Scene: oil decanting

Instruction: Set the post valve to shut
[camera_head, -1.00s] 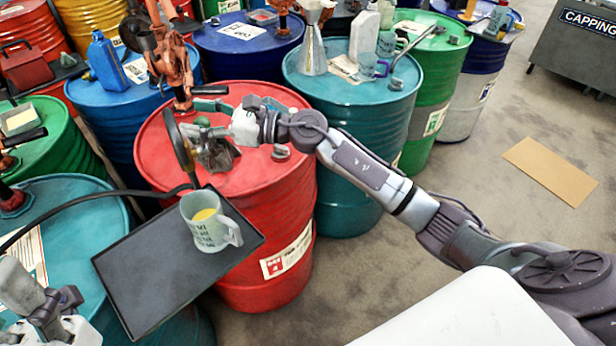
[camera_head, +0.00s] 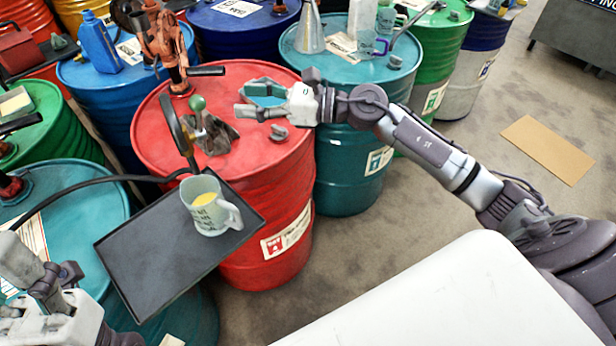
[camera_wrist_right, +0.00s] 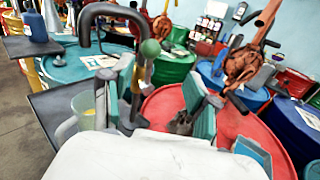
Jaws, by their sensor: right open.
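The post valve (camera_head: 177,127) is a dark, curved post beside the red drum, above the tray's back edge. Its green ball knob (camera_head: 197,103) is up on a short stem. The right wrist view shows the dark hooked post (camera_wrist_right: 85,28) and the green knob (camera_wrist_right: 150,48) beyond the fingers. I cannot tell the valve's setting for sure. My right gripper (camera_head: 252,101) is open and empty over the red drum, right of the knob and apart from it in the head view. My left gripper (camera_head: 50,310) is partly in view at bottom left; its fingers are unclear.
A mug (camera_head: 210,205) with yellow contents stands on the dark tray (camera_head: 140,275) below the post. A grey crumpled cloth (camera_head: 215,137) and an orange hand pump (camera_head: 165,45) are on or near the red drum (camera_head: 265,215). Teal and blue drums surround it.

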